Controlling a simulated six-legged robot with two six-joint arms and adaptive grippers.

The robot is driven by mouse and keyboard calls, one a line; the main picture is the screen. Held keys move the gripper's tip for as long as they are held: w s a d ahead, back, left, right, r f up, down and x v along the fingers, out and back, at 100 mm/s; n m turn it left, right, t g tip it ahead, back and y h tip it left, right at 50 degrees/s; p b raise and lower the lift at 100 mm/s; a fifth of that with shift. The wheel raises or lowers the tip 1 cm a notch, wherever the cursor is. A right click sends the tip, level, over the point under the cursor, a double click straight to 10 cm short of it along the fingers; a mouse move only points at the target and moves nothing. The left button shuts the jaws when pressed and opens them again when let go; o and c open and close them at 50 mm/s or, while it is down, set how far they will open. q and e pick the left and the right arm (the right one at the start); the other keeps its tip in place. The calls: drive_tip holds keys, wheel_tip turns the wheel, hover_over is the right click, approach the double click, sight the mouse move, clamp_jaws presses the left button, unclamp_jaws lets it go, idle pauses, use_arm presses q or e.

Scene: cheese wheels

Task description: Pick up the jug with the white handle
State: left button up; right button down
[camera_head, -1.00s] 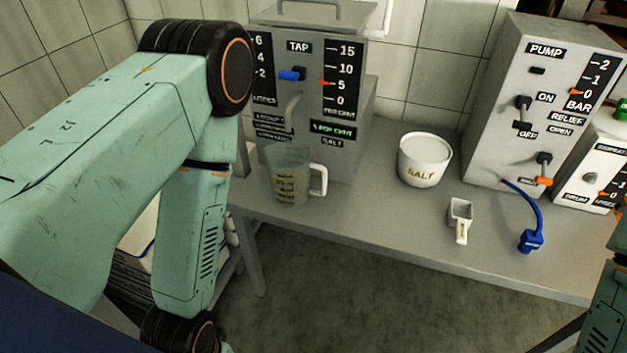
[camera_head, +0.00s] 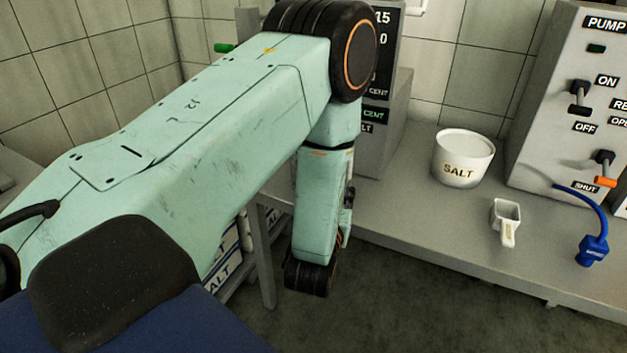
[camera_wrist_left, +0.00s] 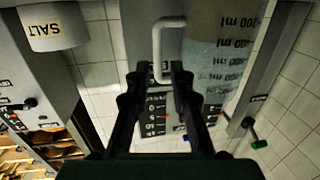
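The clear measuring jug (camera_wrist_left: 215,62) with dark marks shows at the upper right of the left wrist view, which is upside down. Its white handle (camera_wrist_left: 157,45) is a loop on the jug's left side there. My left gripper (camera_wrist_left: 157,74) is open, and the handle's lower part shows between its two fingertips. I cannot tell whether the fingers touch it or how far away it is. In the head view my left arm hides the jug and most of the tap machine (camera_head: 385,125). My right gripper is in neither view.
On the grey table (camera_head: 420,225) stand a white salt tub (camera_head: 462,160) and a small scoop (camera_head: 505,222). The pump box (camera_head: 565,110) with a blue hose connector (camera_head: 592,250) is at the right. Tap machine panels also stand behind the jug.

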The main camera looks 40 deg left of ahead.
use_arm(q)
drive_tip(key=shift+w+a+r+y, duration=0.2)
drive_tip(key=shift+w+y, duration=0.1)
drive_tip(key=shift+w, duration=0.05)
drive_tip(key=shift+w+a+r, duration=0.2)
drive_tip(key=shift+w, duration=0.5)
drive_tip(key=shift+w+a+b, duration=0.2)
drive_tip(key=shift+w+b, duration=0.15)
drive_tip(key=b+x, duration=0.2)
drive_tip(key=x, duration=0.2)
drive_tip(key=shift+w+f, duration=0.15)
drive_tip(key=shift+w, duration=0.1)
drive_tip(key=shift+w+a, duration=0.15)
drive_tip(key=shift+w, duration=0.35)
drive_tip(key=shift+c, duration=0.4)
clamp_jaws()
